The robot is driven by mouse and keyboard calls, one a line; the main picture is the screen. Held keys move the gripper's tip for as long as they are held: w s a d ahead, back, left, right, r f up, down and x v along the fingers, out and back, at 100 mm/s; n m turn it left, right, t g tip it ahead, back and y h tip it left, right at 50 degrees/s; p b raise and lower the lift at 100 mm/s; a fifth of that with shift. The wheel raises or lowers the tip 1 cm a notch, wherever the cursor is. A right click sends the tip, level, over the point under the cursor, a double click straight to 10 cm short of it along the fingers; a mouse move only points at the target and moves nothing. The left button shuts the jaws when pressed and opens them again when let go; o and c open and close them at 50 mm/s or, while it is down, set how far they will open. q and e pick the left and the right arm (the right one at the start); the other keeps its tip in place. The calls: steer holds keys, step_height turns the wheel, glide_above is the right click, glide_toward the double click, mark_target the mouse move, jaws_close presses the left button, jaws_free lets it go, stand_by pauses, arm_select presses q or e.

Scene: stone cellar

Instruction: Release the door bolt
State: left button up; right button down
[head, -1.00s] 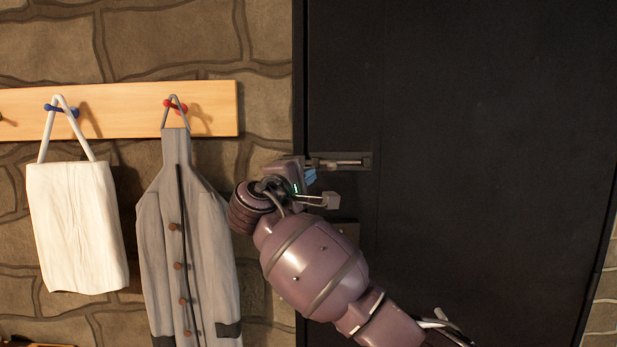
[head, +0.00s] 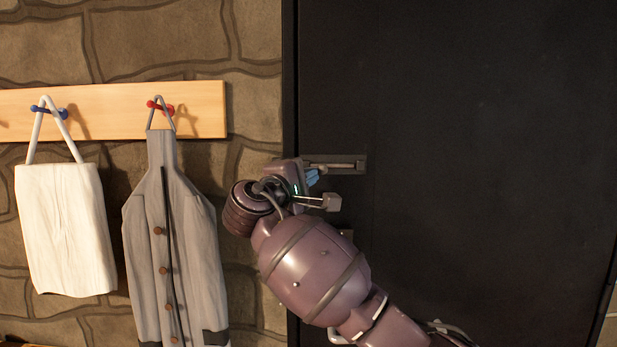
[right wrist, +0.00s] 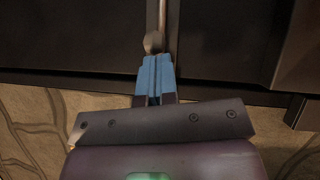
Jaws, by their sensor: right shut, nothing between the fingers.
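The dark door (head: 470,150) carries a metal door bolt (head: 335,164) on a small plate near its left edge. The bolt lies level, and its left part is partly hidden by my right gripper (head: 313,177). In the right wrist view the bolt rod (right wrist: 162,18) runs away from me, with a rounded knob (right wrist: 153,43) on it. My right gripper's blue fingers (right wrist: 155,77) are shut and empty, right at the knob; I cannot tell whether they touch it. My left gripper is out of view.
Left of the door, a wooden peg rail (head: 200,108) on the stone wall holds a white bag (head: 65,230) and a grey coat (head: 185,240). The coat hangs close to my right wrist.

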steer(key=d+p, duration=0.2)
steer(key=d, duration=0.3)
stand_by(0.4)
stand_by(0.3)
